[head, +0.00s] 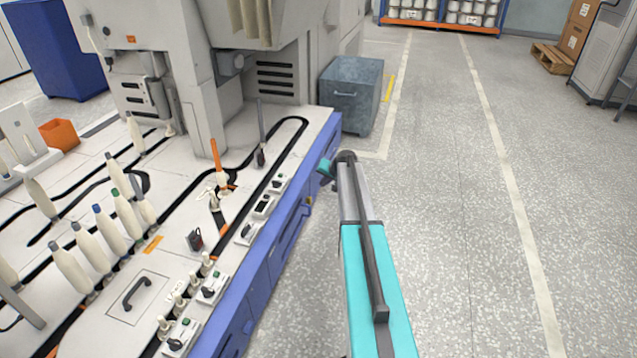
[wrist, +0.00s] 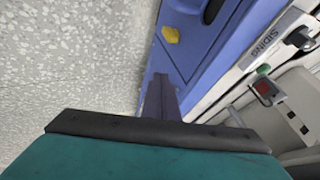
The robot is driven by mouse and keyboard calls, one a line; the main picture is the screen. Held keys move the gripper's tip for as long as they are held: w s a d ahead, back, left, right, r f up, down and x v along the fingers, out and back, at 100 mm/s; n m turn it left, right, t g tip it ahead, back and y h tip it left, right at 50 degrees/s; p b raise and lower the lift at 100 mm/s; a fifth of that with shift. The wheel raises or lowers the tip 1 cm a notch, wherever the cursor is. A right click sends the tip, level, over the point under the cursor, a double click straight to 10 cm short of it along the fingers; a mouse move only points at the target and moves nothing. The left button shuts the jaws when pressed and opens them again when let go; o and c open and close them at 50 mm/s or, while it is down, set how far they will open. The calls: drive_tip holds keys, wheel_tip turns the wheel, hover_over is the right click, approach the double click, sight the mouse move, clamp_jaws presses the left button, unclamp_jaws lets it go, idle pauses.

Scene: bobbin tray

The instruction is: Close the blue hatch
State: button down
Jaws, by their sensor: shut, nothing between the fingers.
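The long machine has a blue front side (head: 268,246) with panels and dark handle slots. The blue hatch appears to be part of this side, near its far end. In the wrist view a blue panel (wrist: 190,60) with a yellow latch (wrist: 171,34) and a dark slot fills the upper middle. I cannot tell how far the hatch stands open. My gripper (wrist: 160,84) is shut and empty; its dark fingers overlap the panel's lower edge in the picture, and contact is unclear. In the head view my arm hides most of the gripper beside the far end of the blue side.
The machine's white top (head: 133,284) carries bobbins, switches and small levers. A grey metal box (head: 350,95) stands on the floor beyond the machine's corner. The speckled floor (head: 455,190) to the right is clear. Boxes on a pallet (head: 551,58) are far off.

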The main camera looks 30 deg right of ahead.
drive_tip(key=p+v, duration=0.2)
drive_tip(key=v, duration=0.4)
drive_tip(key=shift+s+d+r, duration=0.25)
drive_tip(key=shift+d+r, duration=0.05)
drive_tip(key=s+a+f+n+g+y+p, duration=0.1)
drive_tip(key=s+a+f+g+p, duration=0.1)
drive_tip(key=s+a+p, duration=0.6)
drive_tip(key=s+a+f+n+g+y+p, duration=0.1)
drive_tip(key=s+a+f+n+g+p, duration=0.3)
drive_tip(key=a, duration=0.9)
drive_tip(key=s+a+f+m+p, duration=0.1)
drive_tip(key=s+a+p, duration=0.3)
drive_tip(key=s+a, duration=0.45)
drive_tip(key=s+a+r+n+g+p, duration=0.2)
drive_tip(key=s+a+p, duration=0.3)
drive_tip(key=s, duration=0.6)
drive_tip(key=s+a+r+n+g+h+p, duration=0.1)
drive_tip(key=s+a+r+p, duration=0.3)
drive_tip(key=s, duration=0.7)
drive_tip(key=s+a+r+n+g+p, duration=0.2)
drive_tip(key=s+a+p, duration=0.4)
drive_tip(key=s, duration=0.4)
drive_tip(key=shift+s+a+r+n+g, duration=0.35)
drive_tip(key=shift+a+r+g, duration=0.3)
drive_tip(key=shift+r+g, duration=0.25)
